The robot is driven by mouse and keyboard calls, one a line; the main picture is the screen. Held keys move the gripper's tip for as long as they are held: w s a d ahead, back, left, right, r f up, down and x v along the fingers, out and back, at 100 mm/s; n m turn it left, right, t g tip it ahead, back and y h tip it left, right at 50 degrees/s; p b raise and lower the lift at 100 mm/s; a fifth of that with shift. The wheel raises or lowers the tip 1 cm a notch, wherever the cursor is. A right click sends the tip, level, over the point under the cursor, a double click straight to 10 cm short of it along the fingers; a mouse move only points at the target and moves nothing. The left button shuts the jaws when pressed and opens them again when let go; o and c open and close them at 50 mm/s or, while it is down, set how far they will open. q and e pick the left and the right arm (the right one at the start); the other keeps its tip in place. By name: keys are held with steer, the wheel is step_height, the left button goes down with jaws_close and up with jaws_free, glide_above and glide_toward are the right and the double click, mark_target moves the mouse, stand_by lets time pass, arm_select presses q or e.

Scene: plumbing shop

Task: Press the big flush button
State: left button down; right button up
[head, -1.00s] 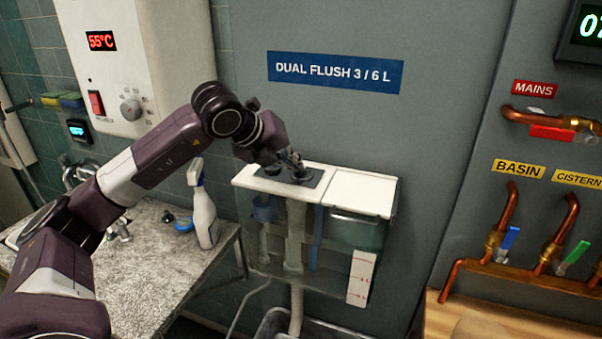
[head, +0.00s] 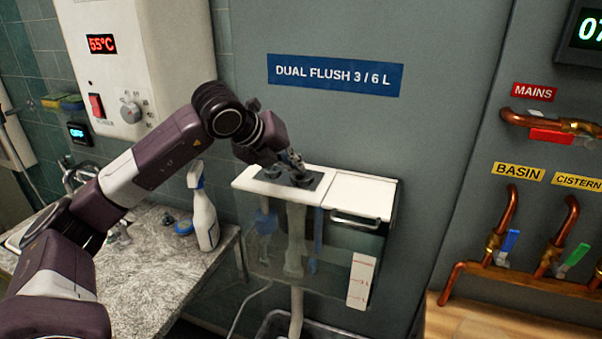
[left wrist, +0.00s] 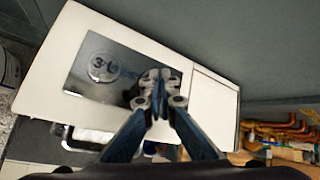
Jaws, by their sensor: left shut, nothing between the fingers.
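The white cistern (head: 362,194) has a clear front and a dark button plate (head: 273,174) set in its lid. In the left wrist view, a round button marked 3 L (left wrist: 102,67) shows on the left of the plate (left wrist: 82,85). My left gripper (head: 296,172) points down at the right part of the plate. In the left wrist view its shut, empty fingertips (left wrist: 157,82) cover the area right of the 3 L button. They hide most of the big button there, so contact and its depth cannot be told. My right gripper is not in view.
A blue sign (head: 335,74) reads DUAL FLUSH 3 / 6 L above the cistern. A spray bottle (head: 204,218) stands on the counter (head: 160,265) to the left. Copper pipes with valves (head: 510,242) are at the right.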

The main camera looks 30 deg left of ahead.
mark_target(296, 175)
arm_select(q)
steer(key=shift+r+p, duration=2.05)
steer(key=shift+r, duration=1)
steer(key=shift+f, duration=0.1)
